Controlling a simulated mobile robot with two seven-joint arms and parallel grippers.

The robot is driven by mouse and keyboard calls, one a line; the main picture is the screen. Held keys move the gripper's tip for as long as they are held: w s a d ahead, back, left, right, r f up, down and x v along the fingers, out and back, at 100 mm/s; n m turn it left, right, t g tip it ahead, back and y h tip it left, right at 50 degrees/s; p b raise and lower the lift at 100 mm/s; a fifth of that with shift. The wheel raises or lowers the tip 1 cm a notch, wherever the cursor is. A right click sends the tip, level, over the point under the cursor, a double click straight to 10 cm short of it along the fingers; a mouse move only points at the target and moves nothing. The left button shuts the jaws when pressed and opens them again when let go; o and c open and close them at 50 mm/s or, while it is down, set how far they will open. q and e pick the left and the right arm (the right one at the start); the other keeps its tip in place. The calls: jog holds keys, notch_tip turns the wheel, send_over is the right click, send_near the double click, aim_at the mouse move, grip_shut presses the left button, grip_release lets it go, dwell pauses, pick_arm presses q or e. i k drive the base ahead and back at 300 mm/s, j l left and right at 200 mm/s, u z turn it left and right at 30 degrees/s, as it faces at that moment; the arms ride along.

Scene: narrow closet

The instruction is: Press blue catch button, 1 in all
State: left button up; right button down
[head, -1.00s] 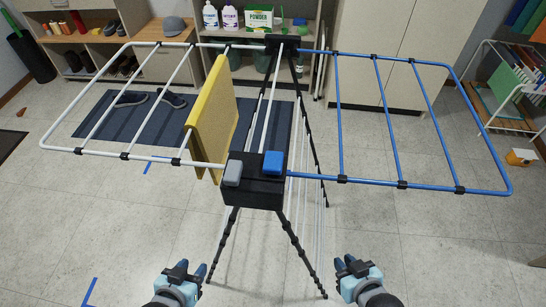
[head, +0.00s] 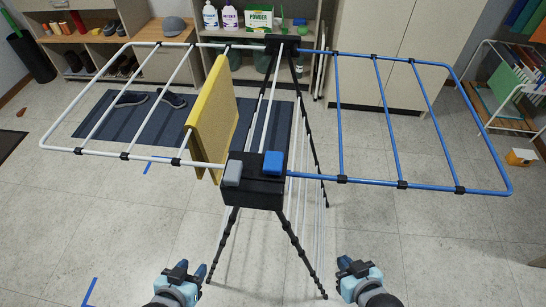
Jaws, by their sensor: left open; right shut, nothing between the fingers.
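The blue catch button (head: 273,162) sits on the right of the black hub block (head: 253,193) at the near end of the drying rack. A grey button (head: 233,172) sits beside it on the left. The blue wing (head: 391,130) of the rack is spread out flat to the right, and the white wing (head: 110,155) to the left. My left gripper (head: 189,270) is low at the left, open and empty, below and apart from the hub. My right gripper (head: 350,265) is low at the right, shut and empty, also apart from the button.
A yellow towel (head: 213,120) hangs over the white wing close to the hub. The rack's black legs (head: 294,240) stand between my grippers. A blue striped mat (head: 120,125) with shoes lies behind. Shelves and a cabinet (head: 395,45) line the back.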

aim_at(273, 163)
jog(key=j+z, duration=0.25)
jog(key=j, duration=0.25)
jog(key=j+z, duration=0.25)
jog(key=j, duration=0.25)
jog(key=k+j+z, duration=0.25)
jog(key=j, duration=0.25)
jog(key=j+z, duration=0.25)
jog(key=j, duration=0.25)
